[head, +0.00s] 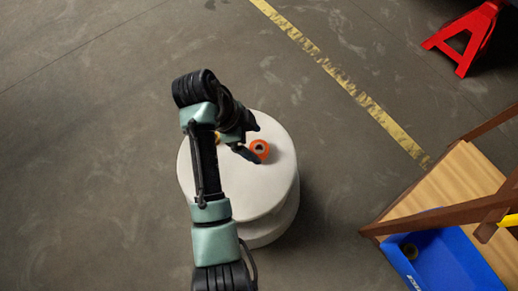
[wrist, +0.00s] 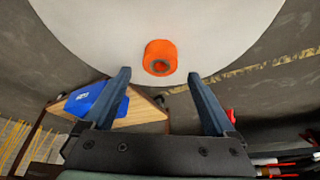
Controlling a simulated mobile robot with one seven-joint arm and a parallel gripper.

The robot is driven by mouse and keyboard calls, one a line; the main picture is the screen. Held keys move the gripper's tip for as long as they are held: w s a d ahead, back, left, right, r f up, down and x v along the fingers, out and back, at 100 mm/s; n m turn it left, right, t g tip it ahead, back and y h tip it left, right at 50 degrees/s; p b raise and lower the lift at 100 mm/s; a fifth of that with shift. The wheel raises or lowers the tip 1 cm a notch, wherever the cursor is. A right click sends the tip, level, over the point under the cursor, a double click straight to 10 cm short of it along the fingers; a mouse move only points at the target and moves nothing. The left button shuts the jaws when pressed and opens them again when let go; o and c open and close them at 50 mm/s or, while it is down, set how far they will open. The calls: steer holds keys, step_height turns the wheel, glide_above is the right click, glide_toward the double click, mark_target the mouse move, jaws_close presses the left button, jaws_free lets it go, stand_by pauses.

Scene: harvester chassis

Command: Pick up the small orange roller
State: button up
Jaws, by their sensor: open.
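The small orange roller (head: 263,155) lies on the top of a round white stand (head: 270,190), right of its middle in the head view. Its open end shows a dark hollow. In the wrist view the roller (wrist: 160,48) is just beyond my fingertips and centred between them. My gripper (wrist: 158,76) is open and empty, with its two dark fingers spread wider than the roller. In the head view my gripper (head: 246,153) is beside the roller, on its left. My arm covers the left part of the stand.
A small yellow-orange thing (head: 218,138) shows partly behind my arm. A wooden bench (head: 445,190) with brown bars and a blue bin (head: 450,262) stands at lower right. A red jack stand (head: 468,38) is at upper right. The floor around the white stand is clear, with a yellow line.

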mark_target(259, 148)
steer(key=b+x, duration=0.1)
steer(key=x, duration=0.3)
steer(key=shift+a+f+b, duration=0.1)
steer(key=shift+a+b, duration=0.05)
steer(key=shift+b, duration=0.25)
steer(key=shift+c, duration=0.3)
jaws_close()
